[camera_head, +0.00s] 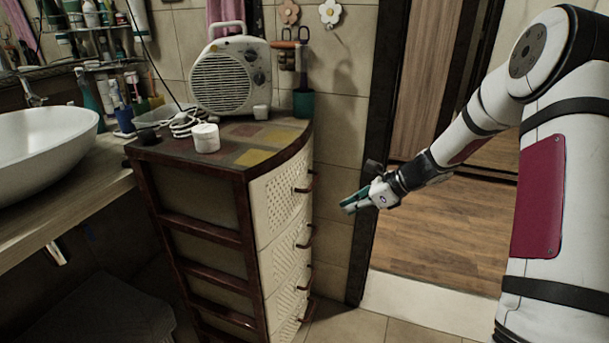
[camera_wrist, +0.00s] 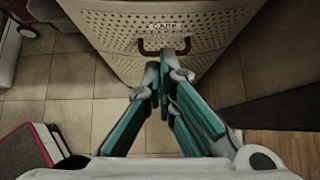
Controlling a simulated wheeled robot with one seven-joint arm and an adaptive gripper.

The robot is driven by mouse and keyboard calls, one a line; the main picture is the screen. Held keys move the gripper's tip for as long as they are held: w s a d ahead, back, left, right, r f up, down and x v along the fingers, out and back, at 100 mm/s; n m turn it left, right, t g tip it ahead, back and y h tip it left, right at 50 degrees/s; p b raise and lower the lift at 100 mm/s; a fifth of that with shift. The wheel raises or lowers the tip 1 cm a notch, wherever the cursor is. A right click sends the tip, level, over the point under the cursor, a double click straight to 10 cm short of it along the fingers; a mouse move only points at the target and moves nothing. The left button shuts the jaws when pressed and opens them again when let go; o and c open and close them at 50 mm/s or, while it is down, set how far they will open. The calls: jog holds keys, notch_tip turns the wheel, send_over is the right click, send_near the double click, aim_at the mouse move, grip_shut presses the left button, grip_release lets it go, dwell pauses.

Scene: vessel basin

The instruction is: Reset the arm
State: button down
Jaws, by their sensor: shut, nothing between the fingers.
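My gripper (camera_head: 357,201) is at the end of my arm, which reaches in from the right in the head view. It is to the right of the drawer cabinet (camera_head: 215,211), apart from its front. In the wrist view, my gripper (camera_wrist: 166,72) has its teal-padded fingers together at the tips with nothing between them. Beyond the fingertips in that view are the perforated cabinet front (camera_wrist: 110,30) and a dark drawer handle (camera_wrist: 150,52). I cannot tell the exact gap between fingertips and handle.
On the cabinet stand a fan heater (camera_head: 230,76), a white jar (camera_head: 206,138) and a teal container (camera_head: 303,104). A white basin (camera_head: 40,140) sits on the counter at left. The doorway (camera_head: 440,230) with wooden floor is behind my arm. Tiled floor (camera_wrist: 60,85) lies below.

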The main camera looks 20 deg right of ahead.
jog(key=s+a+r+n+g+h, duration=0.1)
jog(key=s+a+r+n+g, duration=0.1)
jog(key=s+a+r+n, duration=0.65)
jog(key=s+a+r+n+g+h, duration=0.25)
jog(key=s+r+n, duration=0.3)
jog(key=s, duration=0.55)
jog(key=s+d+r+n+h, duration=0.15)
jog(key=s+n, duration=0.45)
jog(key=s, duration=0.6)
jog(key=s+r+n+h, duration=0.25)
jog(key=s+n, duration=0.25)
jog(key=s, duration=0.7)
notch_tip(320, 180, up, 20)
jog(key=t+p, duration=0.3)
jog(key=p, duration=1.5)
jog(key=shift+f+p, duration=0.2)
jog(key=shift+p, duration=0.15)
jog(key=shift+s, duration=0.1)
